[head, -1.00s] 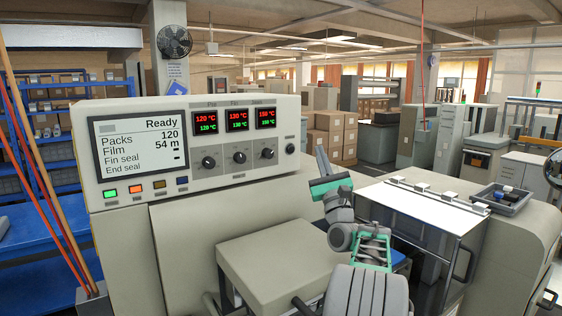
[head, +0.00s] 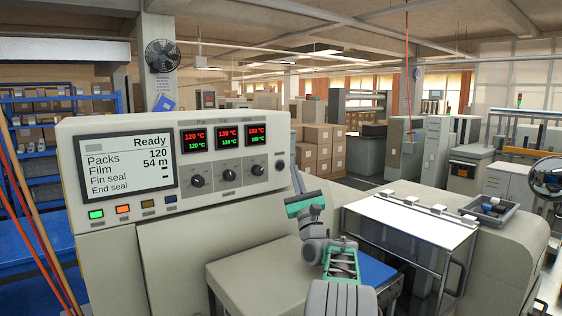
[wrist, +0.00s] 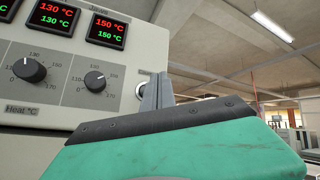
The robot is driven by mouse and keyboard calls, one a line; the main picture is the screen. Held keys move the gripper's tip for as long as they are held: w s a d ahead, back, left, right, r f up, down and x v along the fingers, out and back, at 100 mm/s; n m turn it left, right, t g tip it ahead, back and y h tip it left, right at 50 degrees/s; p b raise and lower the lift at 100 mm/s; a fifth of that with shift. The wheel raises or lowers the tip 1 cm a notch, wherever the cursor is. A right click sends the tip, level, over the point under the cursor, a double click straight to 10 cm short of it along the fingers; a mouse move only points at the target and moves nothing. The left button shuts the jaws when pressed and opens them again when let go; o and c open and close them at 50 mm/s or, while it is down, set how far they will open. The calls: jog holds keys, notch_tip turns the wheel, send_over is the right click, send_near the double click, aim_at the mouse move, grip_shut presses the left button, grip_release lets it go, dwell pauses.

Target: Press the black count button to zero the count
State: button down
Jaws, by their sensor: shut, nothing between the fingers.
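The black round button (head: 280,165) sits at the right end of the machine's control panel, right of the knobs. In the wrist view, my fingers partly hide it, and a silvery edge (wrist: 140,91) shows beside them. My gripper (head: 297,180) has a green body and grey fingers, held together just right of and slightly below the button in the head view. The fingers (wrist: 157,92) point up at the panel in the wrist view. I cannot tell whether they touch the button. The display (head: 125,165) reads Ready, Packs 120, Film 54 m.
Three dark knobs (head: 229,173) sit left of the button, below red and green temperature readouts (head: 228,137). Coloured buttons (head: 122,209) line the panel's lower left. A clear-topped guard (head: 410,220) and a small tray (head: 490,208) stand right. Open air lies right of the panel.

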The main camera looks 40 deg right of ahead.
aim_at(281, 166)
jog(key=shift+w+d+p, duration=0.2)
jog(key=shift+w+p, duration=0.9)
jog(key=shift+w, duration=0.65)
dwell(0.6)
jog(key=shift+w+p, duration=0.45)
jog(key=shift+p, duration=0.05)
jog(key=shift+w+d+p, duration=0.1)
jog(key=shift+w+p, duration=0.3)
jog(key=shift+p, duration=0.05)
dwell(0.4)
jog(key=shift+s, duration=0.1)
jog(key=shift+s+b, duration=0.65)
jog(key=shift+s, duration=0.1)
